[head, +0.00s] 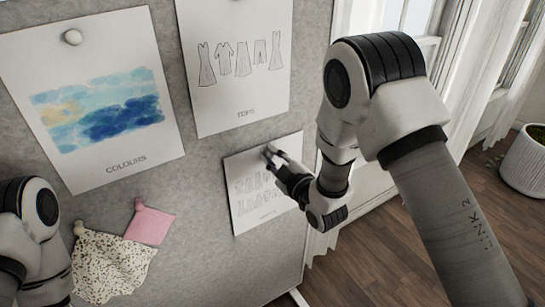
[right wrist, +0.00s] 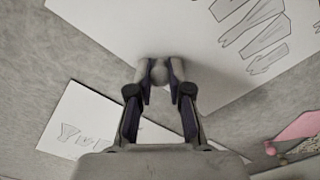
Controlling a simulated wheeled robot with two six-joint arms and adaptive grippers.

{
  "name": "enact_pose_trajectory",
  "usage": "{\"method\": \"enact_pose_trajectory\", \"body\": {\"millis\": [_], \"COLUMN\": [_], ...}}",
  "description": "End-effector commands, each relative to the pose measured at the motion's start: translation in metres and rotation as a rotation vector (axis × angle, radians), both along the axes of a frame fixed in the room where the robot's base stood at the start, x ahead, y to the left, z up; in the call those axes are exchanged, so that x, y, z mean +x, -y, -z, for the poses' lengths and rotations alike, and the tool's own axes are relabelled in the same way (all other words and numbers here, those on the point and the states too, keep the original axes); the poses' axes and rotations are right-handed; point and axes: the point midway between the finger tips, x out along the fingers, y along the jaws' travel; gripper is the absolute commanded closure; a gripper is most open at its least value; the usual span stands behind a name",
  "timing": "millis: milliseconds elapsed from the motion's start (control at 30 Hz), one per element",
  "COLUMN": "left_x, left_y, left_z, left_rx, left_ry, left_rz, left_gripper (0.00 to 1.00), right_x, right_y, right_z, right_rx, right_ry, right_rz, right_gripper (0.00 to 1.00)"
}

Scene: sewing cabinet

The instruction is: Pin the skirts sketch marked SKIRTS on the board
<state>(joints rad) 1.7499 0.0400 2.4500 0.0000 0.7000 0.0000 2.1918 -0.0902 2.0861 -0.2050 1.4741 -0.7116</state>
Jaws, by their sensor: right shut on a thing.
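The skirts sketch (head: 245,208), a white sheet with rows of faint grey drawings, lies against the grey board, slightly tilted, below the TOPS sheet. Its label is too small to read. My right gripper (head: 270,154) is at the sheet's upper edge. In the right wrist view, my right gripper (right wrist: 160,70) is shut on a round pale pin head (right wrist: 160,74), in front of the sketch (right wrist: 190,22) near its edge. The pin's point is hidden, so I cannot tell whether it is in the board. My left gripper is not in view; only my left arm shows.
The TOPS sheet (head: 238,108) and the COLOURS sheet (head: 105,168), with a round pin (head: 72,37), hang on the grey board (head: 205,185). Pink fabric (head: 150,226) and speckled fabric (head: 110,265) hang lower left. A window, curtain and plant pot (head: 525,165) are at right.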

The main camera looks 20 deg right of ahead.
Motion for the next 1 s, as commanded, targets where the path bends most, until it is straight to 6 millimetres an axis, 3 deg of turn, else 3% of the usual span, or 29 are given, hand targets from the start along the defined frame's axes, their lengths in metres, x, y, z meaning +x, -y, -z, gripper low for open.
{"method": "enact_pose_trajectory", "body": {"millis": [467, 500, 567, 867, 1000], "left_x": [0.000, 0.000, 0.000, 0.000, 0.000], "left_y": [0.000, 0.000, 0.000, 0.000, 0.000], "left_z": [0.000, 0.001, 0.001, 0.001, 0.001], "left_rx": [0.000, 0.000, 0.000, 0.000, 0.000], "left_ry": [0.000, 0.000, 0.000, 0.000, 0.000], "left_rz": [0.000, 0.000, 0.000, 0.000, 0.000], "left_gripper": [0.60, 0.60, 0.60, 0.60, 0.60], "right_x": [0.004, 0.004, 0.004, 0.004, -0.008], "right_y": [-0.001, -0.001, -0.001, -0.001, 0.003], "right_z": [0.000, 0.000, 0.000, 0.000, 0.001], "right_rx": [0.000, 0.000, 0.000, 0.000, 0.001], "right_ry": [0.000, 0.000, 0.000, 0.000, -0.002], "right_rz": [0.000, 0.000, 0.000, 0.000, 0.000], "right_gripper": [1.00, 0.71, 0.52, 0.52, 0.52]}}
